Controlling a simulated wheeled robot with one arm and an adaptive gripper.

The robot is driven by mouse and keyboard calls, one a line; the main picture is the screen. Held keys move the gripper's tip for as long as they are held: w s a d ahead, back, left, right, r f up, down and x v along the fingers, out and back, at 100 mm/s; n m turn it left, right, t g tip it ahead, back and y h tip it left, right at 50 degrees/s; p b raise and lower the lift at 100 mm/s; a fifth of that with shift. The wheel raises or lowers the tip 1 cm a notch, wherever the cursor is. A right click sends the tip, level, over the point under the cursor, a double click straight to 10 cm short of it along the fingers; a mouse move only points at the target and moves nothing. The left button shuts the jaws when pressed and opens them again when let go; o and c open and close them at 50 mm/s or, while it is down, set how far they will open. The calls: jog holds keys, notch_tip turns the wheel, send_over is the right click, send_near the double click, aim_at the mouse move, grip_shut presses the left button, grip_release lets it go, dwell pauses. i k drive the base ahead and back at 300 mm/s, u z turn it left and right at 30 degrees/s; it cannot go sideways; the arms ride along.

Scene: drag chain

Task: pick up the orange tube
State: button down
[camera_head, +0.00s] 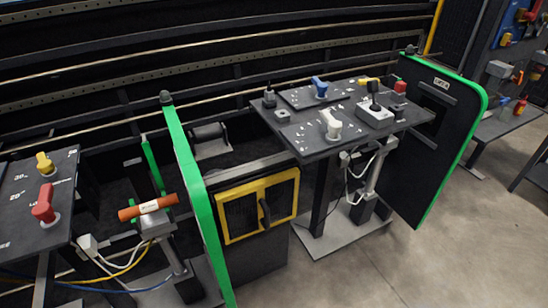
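The orange tube (130,213) is in the left part of the head view. It is short, with a pale label around its middle, and lies tilted, its right end higher in the picture. It appears to rest on top of a small grey device (155,226) on a stand. It sits between the left dark control panel and a green-edged upright panel. My gripper is not in view.
A dark panel with a red knob (44,207) and a yellow knob (45,163) is left of the tube. The green-edged panel (200,200) stands close on its right. White, yellow and blue cables (120,270) run below. Open floor (400,275) lies front right.

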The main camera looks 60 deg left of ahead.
aim_at(128, 214)
jog(key=u, duration=3.65)
jog(key=i, duration=1.25)
jog(key=z, duration=0.05)
